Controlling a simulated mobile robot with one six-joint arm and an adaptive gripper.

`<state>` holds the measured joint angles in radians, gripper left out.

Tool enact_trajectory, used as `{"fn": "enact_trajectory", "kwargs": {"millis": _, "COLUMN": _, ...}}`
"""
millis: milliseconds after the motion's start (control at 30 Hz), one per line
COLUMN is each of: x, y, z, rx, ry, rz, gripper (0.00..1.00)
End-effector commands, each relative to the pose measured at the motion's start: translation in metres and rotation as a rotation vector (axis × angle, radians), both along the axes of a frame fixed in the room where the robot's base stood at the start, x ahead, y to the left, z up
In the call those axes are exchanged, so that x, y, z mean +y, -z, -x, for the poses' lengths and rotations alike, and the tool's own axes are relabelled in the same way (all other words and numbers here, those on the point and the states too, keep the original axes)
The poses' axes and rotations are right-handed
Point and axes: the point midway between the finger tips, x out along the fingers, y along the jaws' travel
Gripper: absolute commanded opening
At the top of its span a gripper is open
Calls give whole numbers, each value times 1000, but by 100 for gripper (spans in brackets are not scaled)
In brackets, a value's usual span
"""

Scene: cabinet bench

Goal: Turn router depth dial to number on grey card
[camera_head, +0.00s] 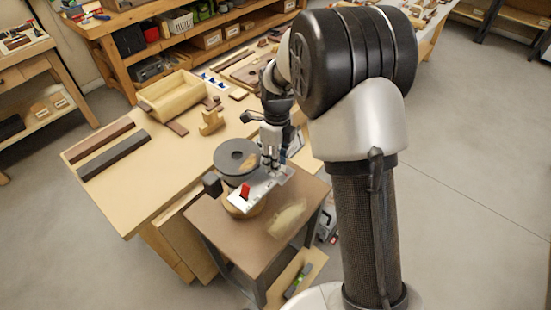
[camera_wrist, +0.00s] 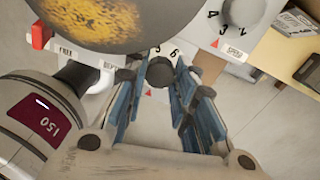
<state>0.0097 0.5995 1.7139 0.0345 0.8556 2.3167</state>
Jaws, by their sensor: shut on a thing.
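The small dark dial (camera_wrist: 160,72) shows in the wrist view with the numbers 5 and 6 beside it and a red triangle below. Its label is partly hidden, so its setting cannot be read surely. My gripper (camera_wrist: 157,86) has its blue-padded fingers around this dial and is shut on it. In the head view my gripper (camera_head: 270,160) reaches down to the white panel (camera_head: 262,186) beside the round dark router part (camera_head: 237,158). A grey, card-like piece (camera_wrist: 298,22) lies at the wrist view's top right; no number on it is legible.
A white speed dial (camera_wrist: 245,12) sits close to the fingers, on the right. A red lever (camera_wrist: 40,36) is at the left, marked FREE. A wooden tray (camera_head: 172,96) and dark strips (camera_head: 112,157) lie on the bench (camera_head: 150,185), whose front left is bare.

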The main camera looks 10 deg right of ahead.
Motion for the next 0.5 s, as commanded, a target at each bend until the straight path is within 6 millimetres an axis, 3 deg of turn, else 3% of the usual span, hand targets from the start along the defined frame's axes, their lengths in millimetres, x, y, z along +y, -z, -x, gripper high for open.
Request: {"fn": "enact_trajectory", "kwargs": {"millis": 500, "x": 0, "y": -2, "z": 0, "rx": 1, "ry": -139, "rz": 1, "gripper": 1}}
